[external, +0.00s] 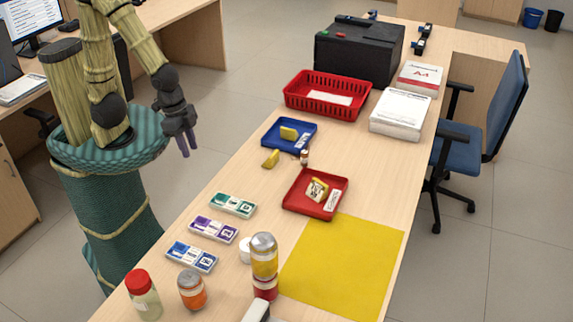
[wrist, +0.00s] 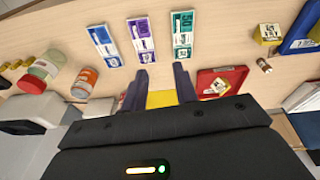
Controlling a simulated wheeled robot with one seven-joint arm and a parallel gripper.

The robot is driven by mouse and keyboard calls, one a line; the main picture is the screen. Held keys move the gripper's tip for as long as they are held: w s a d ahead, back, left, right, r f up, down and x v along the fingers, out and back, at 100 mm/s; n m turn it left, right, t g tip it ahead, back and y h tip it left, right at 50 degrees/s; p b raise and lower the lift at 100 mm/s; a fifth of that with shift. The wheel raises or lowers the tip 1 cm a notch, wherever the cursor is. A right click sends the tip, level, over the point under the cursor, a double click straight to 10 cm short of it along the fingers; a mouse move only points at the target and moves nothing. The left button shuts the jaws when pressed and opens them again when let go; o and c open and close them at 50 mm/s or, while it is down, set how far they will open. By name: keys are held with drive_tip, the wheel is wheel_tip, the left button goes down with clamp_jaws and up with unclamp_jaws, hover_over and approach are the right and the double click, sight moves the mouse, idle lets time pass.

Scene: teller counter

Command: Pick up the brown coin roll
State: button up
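The brown coin roll (external: 304,157) is a small cylinder on the counter, just in front of the blue tray (external: 269,136), apart from my gripper. It also shows in the wrist view (wrist: 264,66), to the right of the fingers, beside a yellow block. My gripper (external: 186,146) hangs in the air left of the counter in the external view. In the wrist view, its two dark fingers (wrist: 160,86) are spread apart with nothing between them.
A yellow block (external: 270,158) lies left of the roll. A red tray (external: 289,204) with small items is in front. The red basket (external: 289,102) and black machine (external: 357,50) stand behind. Banknote trays (external: 233,204), jars (external: 143,296) and a yellow mat (external: 345,264) occupy the near counter.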

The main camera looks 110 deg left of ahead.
drive_tip(key=w+a+f+n+g+h+b, duration=0.1)
drive_tip(key=w+a+f+n+h+b, duration=0.15)
drive_tip(key=w+a+f+n, duration=0.5)
drive_tip(key=n+t+h+b, duration=0.25)
drive_tip(key=n+t, duration=0.85)
drive_tip(key=n, duration=1.3)
approach(304, 159)
drive_tip(key=a+v, duration=0.1)
drive_tip(key=v, duration=0.6)
drive_tip(key=shift+w+m, duration=0.25)
drive_tip(key=shift+w, duration=0.05)
drive_tip(key=shift+d+f, duration=0.1)
drive_tip(key=p+x, duration=0.1)
drive_tip(key=x, duration=1.1)
drive_tip(key=shift+w, duration=0.2)
